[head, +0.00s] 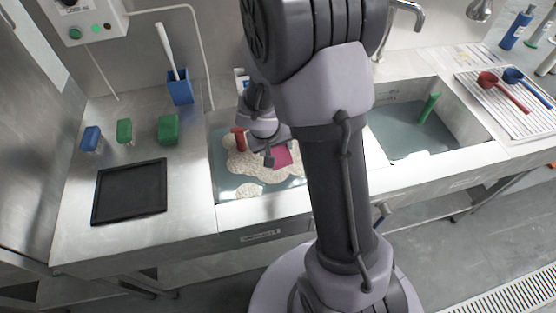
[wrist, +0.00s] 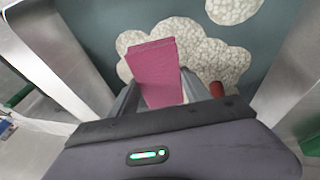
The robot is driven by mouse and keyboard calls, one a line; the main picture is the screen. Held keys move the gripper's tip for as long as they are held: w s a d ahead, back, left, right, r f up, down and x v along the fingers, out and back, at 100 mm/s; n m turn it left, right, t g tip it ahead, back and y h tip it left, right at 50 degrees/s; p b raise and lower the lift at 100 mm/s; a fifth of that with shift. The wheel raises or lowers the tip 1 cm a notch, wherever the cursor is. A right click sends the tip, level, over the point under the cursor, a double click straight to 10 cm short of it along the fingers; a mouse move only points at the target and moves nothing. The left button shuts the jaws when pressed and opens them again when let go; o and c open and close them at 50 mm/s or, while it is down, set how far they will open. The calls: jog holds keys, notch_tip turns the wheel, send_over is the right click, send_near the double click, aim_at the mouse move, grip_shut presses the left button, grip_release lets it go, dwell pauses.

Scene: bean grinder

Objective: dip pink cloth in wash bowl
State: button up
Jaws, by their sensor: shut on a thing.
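The pink cloth (wrist: 155,72) is a folded rectangular piece held between the fingers of my gripper (wrist: 158,95). In the head view the cloth (head: 282,155) shows just below my gripper (head: 268,150), over the left sink basin. The wash bowl appears to be this left basin (head: 258,198), which holds grey-blue water with patches of foam (head: 245,168). The cloth overlaps the foam in both views; whether it touches the water I cannot tell. My arm hides the basin's right part.
A red object (head: 239,138) stands at the basin's back left. The right basin (head: 400,140) holds water and a green item (head: 429,107). Scoops (head: 500,90) lie at right.

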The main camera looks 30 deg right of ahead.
aim_at(277, 150)
notch_tip(277, 150, up, 8)
jog(key=p, duration=0.6)
jog(key=shift+r, duration=0.25)
jog(key=shift+f, duration=0.1)
dwell(0.4)
